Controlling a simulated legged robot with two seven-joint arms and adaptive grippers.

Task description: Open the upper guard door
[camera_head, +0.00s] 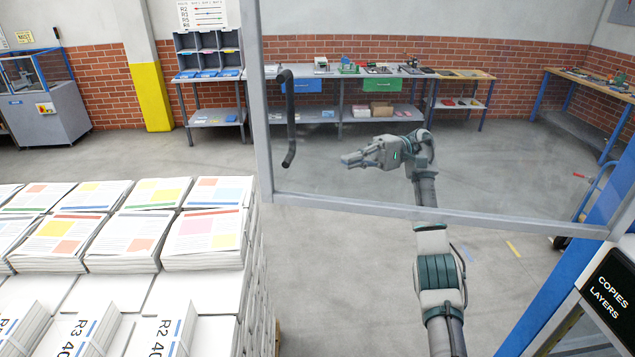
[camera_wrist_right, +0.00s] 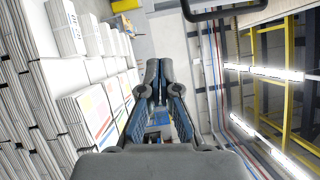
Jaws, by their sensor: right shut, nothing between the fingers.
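The upper guard door is a clear panel in a grey metal frame (camera_head: 440,214) in the head view. Its dark curved bar handle (camera_head: 289,118) stands near the left upright. My right gripper (camera_head: 346,160) is shut and empty, to the right of the handle and apart from it in the picture. Its fingers point left. The door's bottom rail crosses over my right arm in the picture, so the arm appears to be beyond the rail. In the right wrist view, the closed fingers (camera_wrist_right: 158,92) show, and a dark bar, likely the handle (camera_wrist_right: 222,11), is at the top. My left gripper is out of view.
Stacks of printed newspapers (camera_head: 125,230) fill the lower left. A blue post (camera_head: 560,290) and a black "COPIES LAYERS" panel (camera_head: 610,293) stand at the right. Workbenches (camera_head: 340,85) line the far brick wall. Open grey floor (camera_head: 340,240) lies between.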

